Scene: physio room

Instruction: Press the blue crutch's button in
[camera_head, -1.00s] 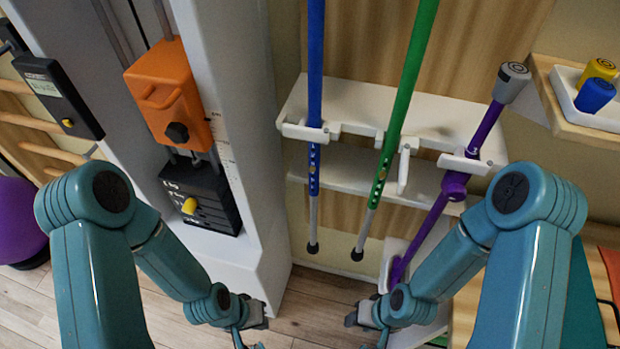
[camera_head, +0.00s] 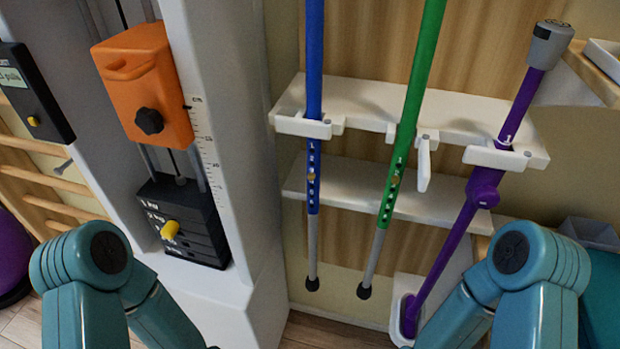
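The blue crutch (camera_head: 314,60) hangs upright in the white rack (camera_head: 350,102), left of the green crutch. Its lower blue tube has a column of small holes, with a small brass-coloured button (camera_head: 311,178) among them. A grey tube and dark rubber tip extend below. How far the button stands out is too small to tell. My left and right arms show at the lower left and lower right. Both grippers are below the picture's edge, so neither is seen touching the crutch.
A green crutch (camera_head: 412,90) and a tilted purple crutch (camera_head: 465,215) stand to the right in the rack. A white machine column with an orange block (camera_head: 143,85) and black weights (camera_head: 182,220) stands at left. Open space lies before the rack.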

